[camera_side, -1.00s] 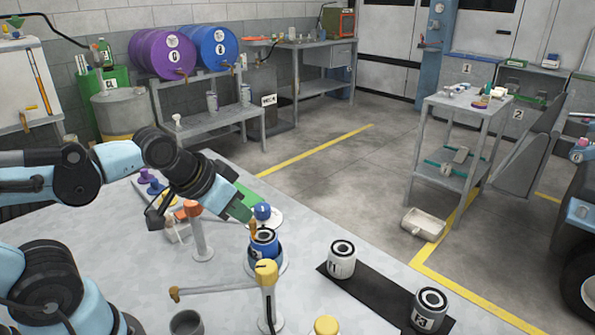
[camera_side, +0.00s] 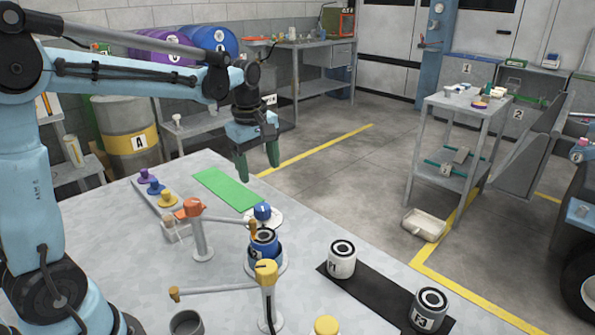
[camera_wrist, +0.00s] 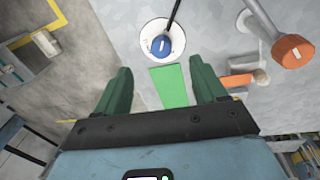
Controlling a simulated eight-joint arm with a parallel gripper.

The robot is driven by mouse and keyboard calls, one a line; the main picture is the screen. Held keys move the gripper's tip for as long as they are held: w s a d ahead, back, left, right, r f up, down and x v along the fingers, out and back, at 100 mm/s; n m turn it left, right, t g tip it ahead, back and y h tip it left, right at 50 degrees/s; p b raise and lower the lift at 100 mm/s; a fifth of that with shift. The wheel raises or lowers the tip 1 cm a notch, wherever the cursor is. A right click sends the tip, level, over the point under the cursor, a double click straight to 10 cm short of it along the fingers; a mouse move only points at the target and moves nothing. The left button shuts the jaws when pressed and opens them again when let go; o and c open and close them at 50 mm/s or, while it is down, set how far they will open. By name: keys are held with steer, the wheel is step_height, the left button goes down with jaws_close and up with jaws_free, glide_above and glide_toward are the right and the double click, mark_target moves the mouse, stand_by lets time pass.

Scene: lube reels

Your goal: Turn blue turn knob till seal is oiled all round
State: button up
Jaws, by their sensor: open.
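A blue knob (camera_side: 262,211) stands on a round white base behind the blue can. In the wrist view the knob (camera_wrist: 161,46) lies ahead, between and beyond my fingertips. A blue can (camera_side: 264,243) with a dark ring on its white top sits on a round stand; oil on the ring is too small to tell. A brown-tipped arm from the orange-topped post (camera_side: 198,230) reaches to the can's edge. My gripper (camera_side: 257,165) is open and empty, fingers pointing down, above and behind the knob, apart from it. It also shows in the wrist view (camera_wrist: 160,72).
A green mat (camera_side: 227,190) lies left of the knob. Small purple, blue and yellow knobs stand on a strip (camera_side: 160,202) at left. A yellow-topped post (camera_side: 267,295) stands in front. Numbered cans (camera_side: 342,259) stand on a black mat at right.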

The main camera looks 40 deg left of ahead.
mark_target(262, 206)
steer(key=a+f+n, duration=0.1)
steer(key=f, duration=0.3)
steer(key=w+a+f+n+g, duration=0.1)
steer(key=f, duration=0.4)
steer(key=w+a+f+n, duration=0.1)
steer(key=f+n, duration=0.1)
steer(key=f, duration=0.3)
steer(key=shift+w+f, duration=0.15)
steer(key=shift+w, duration=0.05)
steer(key=c, duration=1.1)
steer(key=shift+o, duration=0.2)
